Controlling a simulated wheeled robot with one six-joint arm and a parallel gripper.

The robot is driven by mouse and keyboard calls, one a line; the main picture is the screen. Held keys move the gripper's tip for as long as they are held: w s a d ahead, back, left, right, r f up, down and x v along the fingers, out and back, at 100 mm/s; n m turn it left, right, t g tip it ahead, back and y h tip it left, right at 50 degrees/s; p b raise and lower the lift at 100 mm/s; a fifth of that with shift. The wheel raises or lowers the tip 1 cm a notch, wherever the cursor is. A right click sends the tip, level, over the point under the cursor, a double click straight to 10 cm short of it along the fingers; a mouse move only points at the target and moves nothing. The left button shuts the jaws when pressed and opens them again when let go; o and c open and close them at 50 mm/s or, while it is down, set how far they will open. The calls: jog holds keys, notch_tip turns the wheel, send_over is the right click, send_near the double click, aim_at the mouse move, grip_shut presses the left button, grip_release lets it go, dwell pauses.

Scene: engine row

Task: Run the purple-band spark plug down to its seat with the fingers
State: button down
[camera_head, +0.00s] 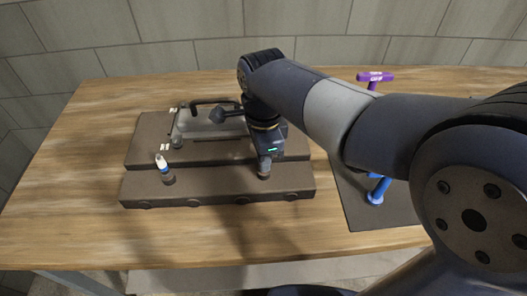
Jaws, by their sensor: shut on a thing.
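My gripper (264,164) is at the right end of the brown engine block (220,182), pointing down over a grey round well collar (264,172). It is shut on a spark plug at that well. The fingers and wrist cover the plug, so its purple band and how deep it sits cannot be seen.
A grey metal cover with a black hose (210,107) lies along the back of the block. The wooden table is clear at left.

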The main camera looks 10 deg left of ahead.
jog(key=m+p, duration=0.1)
jog(key=m, duration=0.4)
jog(key=m+p, duration=0.1)
jog(key=m, duration=0.3)
jog(key=shift+m, duration=0.4)
jog(key=c, duration=1.3)
grip_release()
